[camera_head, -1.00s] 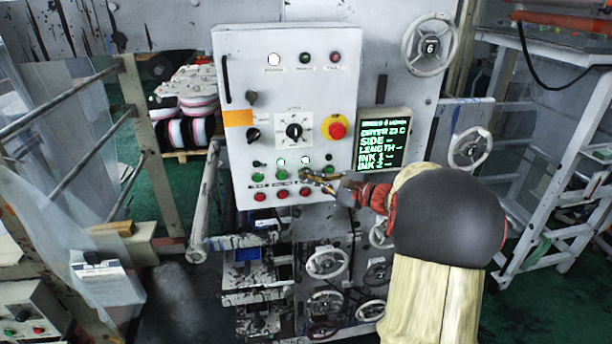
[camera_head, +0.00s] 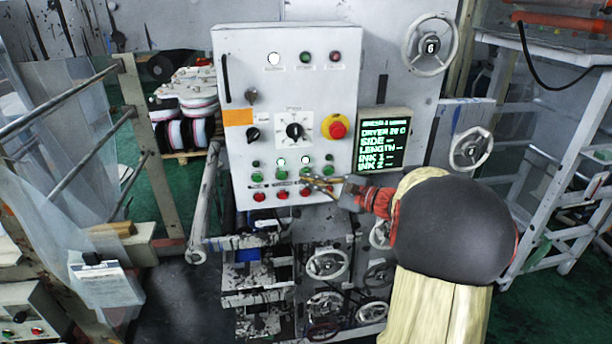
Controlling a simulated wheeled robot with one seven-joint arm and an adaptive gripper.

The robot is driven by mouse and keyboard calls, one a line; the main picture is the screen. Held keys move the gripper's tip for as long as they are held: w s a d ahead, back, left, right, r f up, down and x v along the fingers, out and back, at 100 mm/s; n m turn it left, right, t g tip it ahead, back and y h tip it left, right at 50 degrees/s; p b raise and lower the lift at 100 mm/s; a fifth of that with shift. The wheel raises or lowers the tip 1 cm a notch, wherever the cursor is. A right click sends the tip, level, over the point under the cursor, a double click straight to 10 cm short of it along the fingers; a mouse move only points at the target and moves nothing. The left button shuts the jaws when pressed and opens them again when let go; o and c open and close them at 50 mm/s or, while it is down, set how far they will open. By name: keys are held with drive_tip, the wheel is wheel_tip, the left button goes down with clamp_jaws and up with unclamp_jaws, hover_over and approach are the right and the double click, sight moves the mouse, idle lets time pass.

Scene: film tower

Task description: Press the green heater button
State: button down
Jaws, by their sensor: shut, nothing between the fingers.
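The light grey control panel (camera_head: 232,110) faces me, with a row of several green buttons near its bottom. One green button (camera_head: 282,174) is second from the left, and another (camera_head: 306,172) is third. The labels are too small to read, so I cannot tell by label which is the heater button. My gripper (camera_head: 313,183) reaches in from the right and is shut and empty. Its tips are just below the third green button, partly over the strip between the green and red rows. I cannot tell whether they touch the panel.
Red buttons (camera_head: 282,196) line the row below. Two white lamps (camera_head: 306,160) glow above the middle green buttons. A red emergency knob (camera_head: 337,130) on yellow sits above right. A screen (camera_head: 385,140) with green text shows a dryer temperature. Handwheels (camera_head: 327,263) are below.

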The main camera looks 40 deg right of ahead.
drive_tip(key=s+a, duration=0.1)
drive_tip(key=s, duration=0.1)
drive_tip(key=s+a+b, duration=0.1)
drive_tip(key=s, duration=0.1)
drive_tip(key=shift+s+a, duration=0.1)
drive_tip(key=shift+a, duration=0.2)
idle(1.0)
drive_tip(key=s+a+f+n+g+h+b, duration=0.2)
drive_tip(key=s+a+f+n+g+b, duration=0.45)
drive_tip(key=s+a+f+n, duration=0.45)
drive_tip(key=s+a+f+n+g+h+b, duration=0.3)
drive_tip(key=s+a+f+n+g+b, duration=0.4)
drive_tip(key=a+f, duration=0.55)
drive_tip(key=s+a+f+n+t+b, duration=0.1)
drive_tip(key=a+f+n+t+b, duration=0.1)
drive_tip(key=a+n+b, duration=0.3)
drive_tip(key=shift+a+f+y+b, duration=0.2)
drive_tip(key=shift+a+y+b, duration=0.25)
drive_tip(key=shift+a, duration=0.35)
